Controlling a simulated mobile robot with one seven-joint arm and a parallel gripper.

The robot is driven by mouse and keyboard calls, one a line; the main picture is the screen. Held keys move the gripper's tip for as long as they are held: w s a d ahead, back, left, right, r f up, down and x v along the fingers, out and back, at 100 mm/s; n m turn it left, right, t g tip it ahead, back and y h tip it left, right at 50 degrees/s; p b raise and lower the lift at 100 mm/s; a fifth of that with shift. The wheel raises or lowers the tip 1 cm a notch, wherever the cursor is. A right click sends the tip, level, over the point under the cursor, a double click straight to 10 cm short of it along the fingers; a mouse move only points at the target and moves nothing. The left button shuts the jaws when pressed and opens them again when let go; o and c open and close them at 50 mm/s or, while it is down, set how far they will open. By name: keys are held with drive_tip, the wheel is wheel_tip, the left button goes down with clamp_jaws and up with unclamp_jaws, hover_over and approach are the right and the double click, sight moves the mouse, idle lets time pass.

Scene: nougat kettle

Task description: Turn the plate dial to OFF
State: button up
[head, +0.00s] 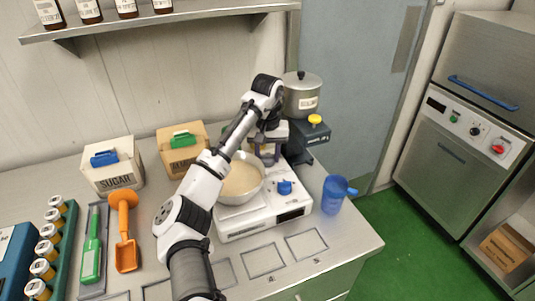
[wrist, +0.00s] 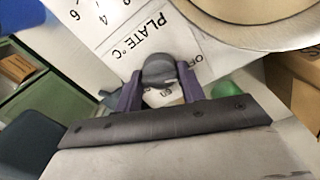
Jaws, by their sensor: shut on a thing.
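The plate dial (wrist: 160,70) is a dark grey round knob on a white panel lettered "PLATE °C" in the wrist view. My gripper (wrist: 160,92) has its two purple fingers shut on it, one on each side. An "OFF" mark (wrist: 197,63) is printed right beside the knob, and other figures below it are partly covered. I cannot clearly tell where the dial points. In the head view my gripper (head: 269,153) reaches down behind the bowl at the white hot plate's (head: 250,226) back right; the dial is hidden there.
A bowl of cream-coloured mass (head: 241,182) stands on the hot plate, close to my gripper. A metal pot (head: 302,98) on a dark unit stands behind, and a blue jug (head: 334,194) at right.

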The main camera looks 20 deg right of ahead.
sight(267, 155)
drive_tip(key=o, duration=1)
drive_tip(key=shift+r, duration=0.15)
wheel_tip(267, 155, up, 14)
drive_tip(key=shift+f+b, duration=0.25)
drive_tip(key=shift+b, duration=0.3)
